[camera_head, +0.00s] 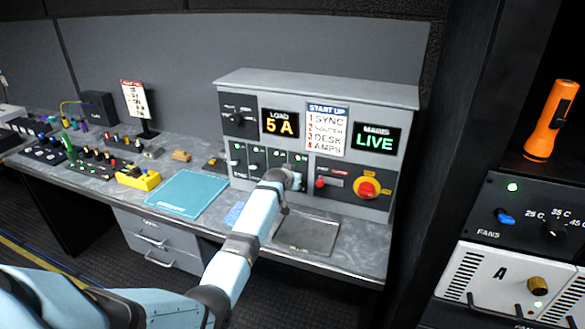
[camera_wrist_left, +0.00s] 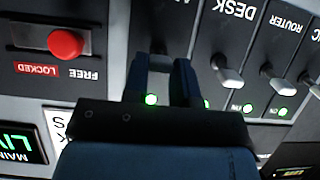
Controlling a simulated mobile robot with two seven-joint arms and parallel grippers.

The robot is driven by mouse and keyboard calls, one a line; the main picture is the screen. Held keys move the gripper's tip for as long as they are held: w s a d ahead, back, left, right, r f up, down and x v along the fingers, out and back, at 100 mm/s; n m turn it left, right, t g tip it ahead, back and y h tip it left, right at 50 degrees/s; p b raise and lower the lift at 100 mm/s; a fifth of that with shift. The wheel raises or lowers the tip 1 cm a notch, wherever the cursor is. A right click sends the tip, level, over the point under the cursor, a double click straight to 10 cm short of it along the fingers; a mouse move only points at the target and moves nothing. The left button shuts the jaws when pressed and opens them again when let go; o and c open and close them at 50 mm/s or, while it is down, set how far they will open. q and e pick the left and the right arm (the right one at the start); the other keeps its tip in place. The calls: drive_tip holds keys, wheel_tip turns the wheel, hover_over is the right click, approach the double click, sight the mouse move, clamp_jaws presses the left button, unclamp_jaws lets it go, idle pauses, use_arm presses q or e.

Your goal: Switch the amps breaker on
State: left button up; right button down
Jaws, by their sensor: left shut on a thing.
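The grey power panel (camera_head: 313,90) stands at the back of the desk, with a row of breakers at its lower left. The left wrist view shows the panel upside down. There the breaker levers for desk (camera_wrist_left: 226,72) and router (camera_wrist_left: 270,77) show beside my fingers. My left gripper (camera_wrist_left: 162,62) is at the amps breaker, the one beside desk, and its fingers are shut around the lever, which they mostly hide. My right gripper is not in view.
The load display (camera_head: 280,123) reads 5 A and the mains display (camera_head: 377,138) reads LIVE. A start-up card (camera_head: 326,129) lists sync, router, desk, amps. A shallow tray (camera_head: 318,238) lies in front.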

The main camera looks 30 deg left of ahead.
use_arm(q)
drive_tip(key=shift+w+r+g+h+p, duration=0.2)
drive_tip(key=shift+r+g+h+p, duration=0.15)
drive_tip(key=shift+g+p, duration=0.8)
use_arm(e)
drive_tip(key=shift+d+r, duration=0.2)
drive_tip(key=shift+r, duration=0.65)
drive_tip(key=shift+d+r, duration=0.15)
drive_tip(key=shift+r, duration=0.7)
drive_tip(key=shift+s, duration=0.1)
use_arm(q)
drive_tip(key=o, duration=0.9)
drive_tip(key=shift+r, duration=0.1)
drive_tip(key=v, duration=1.3)
drive_tip(key=shift+s+d+b, duration=0.1)
drive_tip(key=shift+s+b, duration=0.3)
drive_tip(key=shift+s, duration=0.1)
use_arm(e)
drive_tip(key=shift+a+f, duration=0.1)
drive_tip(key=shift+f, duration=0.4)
